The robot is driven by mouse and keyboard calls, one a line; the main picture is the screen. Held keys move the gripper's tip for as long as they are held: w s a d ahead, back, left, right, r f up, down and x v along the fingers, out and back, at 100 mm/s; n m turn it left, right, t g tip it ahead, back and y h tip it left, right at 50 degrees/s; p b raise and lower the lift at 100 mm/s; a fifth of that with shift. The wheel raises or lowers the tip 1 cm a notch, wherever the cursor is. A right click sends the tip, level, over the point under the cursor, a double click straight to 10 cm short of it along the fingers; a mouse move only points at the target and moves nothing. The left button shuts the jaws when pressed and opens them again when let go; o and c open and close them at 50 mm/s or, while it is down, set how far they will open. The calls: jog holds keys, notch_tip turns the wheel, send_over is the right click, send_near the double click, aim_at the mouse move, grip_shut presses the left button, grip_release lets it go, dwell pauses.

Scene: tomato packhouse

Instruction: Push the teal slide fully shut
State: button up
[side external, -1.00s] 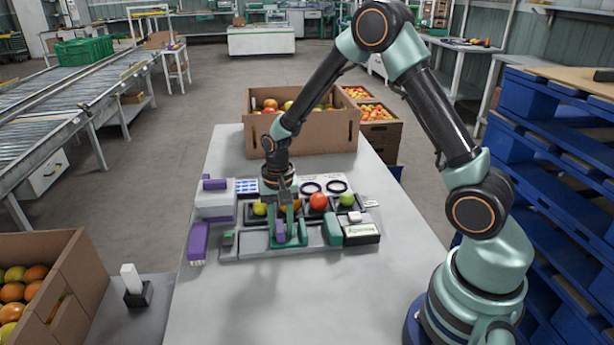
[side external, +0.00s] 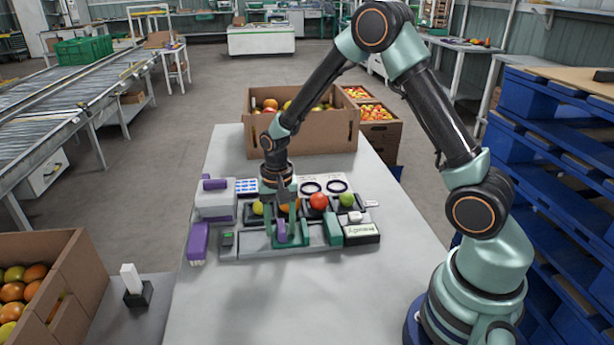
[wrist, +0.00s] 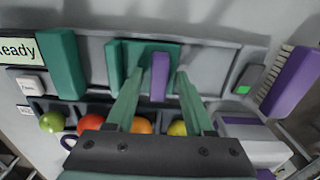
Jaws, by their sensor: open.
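The teal slide (wrist: 116,60) sits in a long grey channel of the fixture, with an upright purple tab (wrist: 160,78) on it. In the side external view the slide (side external: 290,244) is partly hidden by my fingers. My gripper (wrist: 158,72) is open and points down, with one finger on each side of the purple tab. I cannot tell whether either finger touches it. A separate teal block (wrist: 62,64) stands at the channel's end by the display. A gap of bare grey channel lies between block and slide.
A display (side external: 361,230) reads "Ready". Behind the channel, a row of cups holds tomatoes, including a red one (side external: 318,201). A purple-handled brush (side external: 198,241) lies left of the fixture. A cardboard box (side external: 300,135) stands behind. The table front (side external: 290,300) is clear.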

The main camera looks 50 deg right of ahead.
aim_at(279, 225)
jog(key=shift+w+a+r, duration=0.1)
jog(key=shift+w+r, duration=0.05)
jog(key=shift+r, duration=1.6)
jog(key=shift+r, duration=0.15)
jog(key=shift+r, duration=3.35)
jog(key=s+a+r+n+t, duration=0.2)
jog(key=s+r+n+t, duration=0.3)
jog(key=s+r+n, duration=0.4)
jog(key=shift+s+a+r+t, duration=0.2)
jog(key=shift+s+r+t, duration=0.1)
jog(key=shift+s+r, duration=1.5)
